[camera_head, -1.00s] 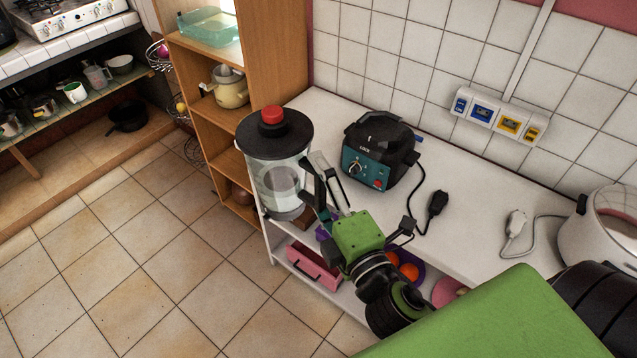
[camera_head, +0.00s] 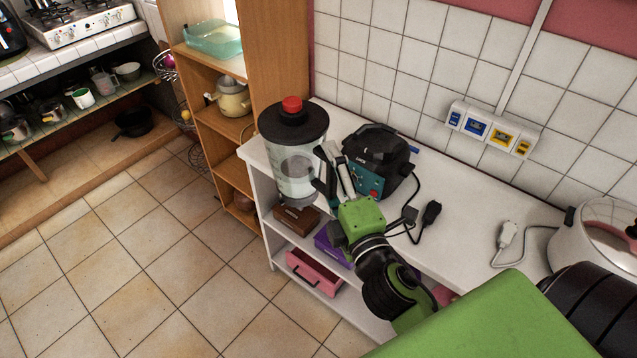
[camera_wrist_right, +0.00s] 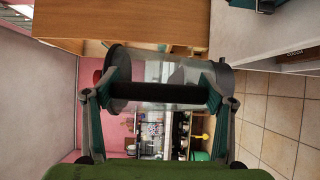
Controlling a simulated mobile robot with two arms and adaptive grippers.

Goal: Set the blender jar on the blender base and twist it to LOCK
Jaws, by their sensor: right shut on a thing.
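The blender jar (camera_head: 297,177) is clear, with a black lid and a red knob. It is upright by the left front edge of the white counter; whether its bottom touches anything is unclear. My right gripper (camera_head: 333,172) is shut on the jar's black handle. In the right wrist view, the fingers (camera_wrist_right: 163,98) are at both ends of the dark handle, with the clear jar (camera_wrist_right: 150,73) behind. The blender base (camera_head: 372,183), black with a teal front, stands on the counter just right of the jar and is partly hidden by my gripper. My left gripper is out of view.
The white counter (camera_head: 465,205) has free room right of the base. A black plug (camera_head: 431,213) and a white plug (camera_head: 507,234) lie there. A white pot (camera_head: 592,250) stands at right. A wooden shelf (camera_head: 270,55) rises behind the jar. Wall sockets (camera_head: 491,129) are above.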

